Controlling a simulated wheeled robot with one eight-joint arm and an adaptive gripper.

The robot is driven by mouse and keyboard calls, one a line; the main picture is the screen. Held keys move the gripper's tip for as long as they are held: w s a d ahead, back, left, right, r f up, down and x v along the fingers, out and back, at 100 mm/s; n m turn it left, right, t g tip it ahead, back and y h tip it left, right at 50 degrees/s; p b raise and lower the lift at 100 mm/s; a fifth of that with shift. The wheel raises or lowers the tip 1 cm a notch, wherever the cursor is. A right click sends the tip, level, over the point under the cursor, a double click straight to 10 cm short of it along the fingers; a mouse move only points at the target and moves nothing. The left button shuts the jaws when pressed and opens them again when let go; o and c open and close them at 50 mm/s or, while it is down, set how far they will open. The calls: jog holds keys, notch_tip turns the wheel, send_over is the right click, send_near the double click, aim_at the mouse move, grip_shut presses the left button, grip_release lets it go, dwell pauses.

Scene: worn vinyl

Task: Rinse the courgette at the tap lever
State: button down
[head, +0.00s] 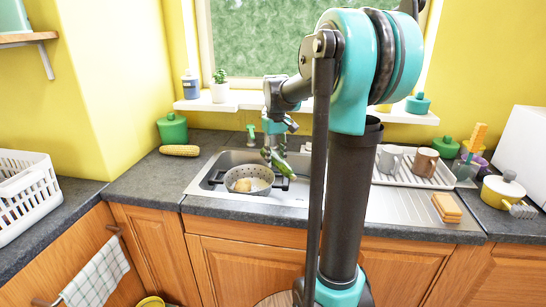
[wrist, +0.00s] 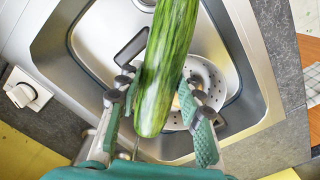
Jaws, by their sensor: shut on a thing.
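The courgette (wrist: 168,65) is long, green and mottled. It lies between the fingers of my gripper (wrist: 158,108), which is shut on it. In the head view the courgette (head: 284,166) slants down to the right from my gripper (head: 268,152), above the sink basin (head: 204,180). A small green upright fitting (head: 251,134) behind the sink looks like the tap lever, left of my gripper. I cannot tell whether they touch. My arm hides part of the sink area.
A grey colander (head: 234,178) with a pale yellowish item (head: 243,185) stands in the basin under the courgette. A corn cob (head: 180,150) and green canister (head: 172,128) are left of the sink. Mugs (head: 389,159) stand on the drying rack (head: 428,179) at right.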

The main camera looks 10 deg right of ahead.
aim_at(275, 163)
jog(key=shift+s+a, duration=0.3)
jog(key=shift+s, duration=0.65)
jog(key=shift+s+a, duration=0.25)
jog(key=shift+s, duration=0.7)
jog(key=s+a+r, duration=0.1)
jog(key=s+r, duration=0.3)
jog(key=shift+s+a, duration=0.2)
jog(key=shift+s, duration=0.2)
dwell(0.5)
